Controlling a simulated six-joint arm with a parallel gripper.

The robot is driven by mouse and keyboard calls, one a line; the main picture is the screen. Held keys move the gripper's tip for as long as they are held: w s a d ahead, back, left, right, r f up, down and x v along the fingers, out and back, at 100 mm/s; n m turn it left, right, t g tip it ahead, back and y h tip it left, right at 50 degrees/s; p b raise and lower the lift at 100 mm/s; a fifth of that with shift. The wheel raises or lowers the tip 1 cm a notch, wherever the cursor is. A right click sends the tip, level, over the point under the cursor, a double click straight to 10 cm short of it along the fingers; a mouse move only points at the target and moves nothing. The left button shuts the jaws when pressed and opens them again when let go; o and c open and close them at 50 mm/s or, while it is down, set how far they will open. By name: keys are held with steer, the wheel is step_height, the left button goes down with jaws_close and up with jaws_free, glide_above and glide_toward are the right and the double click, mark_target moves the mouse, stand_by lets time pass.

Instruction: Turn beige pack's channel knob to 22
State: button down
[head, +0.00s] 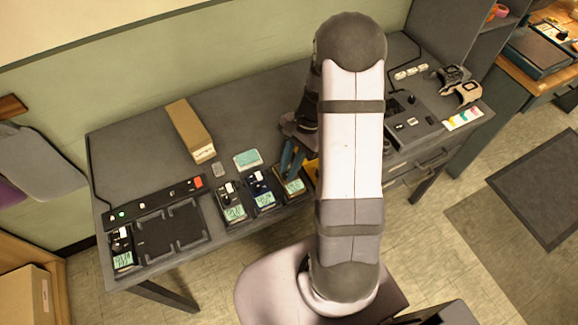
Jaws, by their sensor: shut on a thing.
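A small pack with a pale green display (294,187) sits near the table's front edge, at the right end of a row of three. It appears to be the beige pack, but my gripper and arm cover most of its body. My gripper (289,170) points down over the top of this pack, with its blue fingers close together. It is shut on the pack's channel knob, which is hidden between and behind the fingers. The display digits are too small to read for certain.
A dark pack (234,207) and a blue pack (263,194) stand just left. Another pack (122,249) sits in a charging tray (150,243) at far left. A cardboard box (189,130) lies behind. A dark console (417,122) stands right of my arm.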

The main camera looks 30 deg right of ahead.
steer(key=shift+w+n, duration=0.1)
steer(key=shift+n, duration=0.4)
steer(key=n, duration=0.2)
steer(key=n+g+h+p, duration=0.1)
steer(key=shift+w+a+n+g, duration=0.1)
steer(key=shift+w+n+g, duration=0.1)
steer(key=shift+n+g, duration=0.15)
steer(key=n, duration=0.2)
steer(key=n+g+h+p, duration=0.1)
steer(key=n, duration=0.1)
steer(key=shift+w+a+n, duration=0.1)
steer(key=shift+a+n, duration=0.1)
steer(key=shift+n, duration=0.15)
steer(key=n, duration=0.1)
steer(key=n+h, duration=0.1)
steer(key=n, duration=0.1)
steer(key=n+h, duration=0.1)
steer(key=n, duration=0.1)
steer(key=shift+a+g, duration=0.25)
steer(key=shift+a, duration=0.05)
steer(key=shift+a+n+h+p, duration=0.1)
steer(key=shift+n+h+p, duration=0.15)
steer(key=shift+n+h, duration=0.6)
steer(key=shift+a+n+h+p, duration=0.1)
steer(key=shift+n+h+p, duration=0.15)
steer(key=shift+n, duration=1.2)
steer(key=c, duration=1.6)
jaws_free()
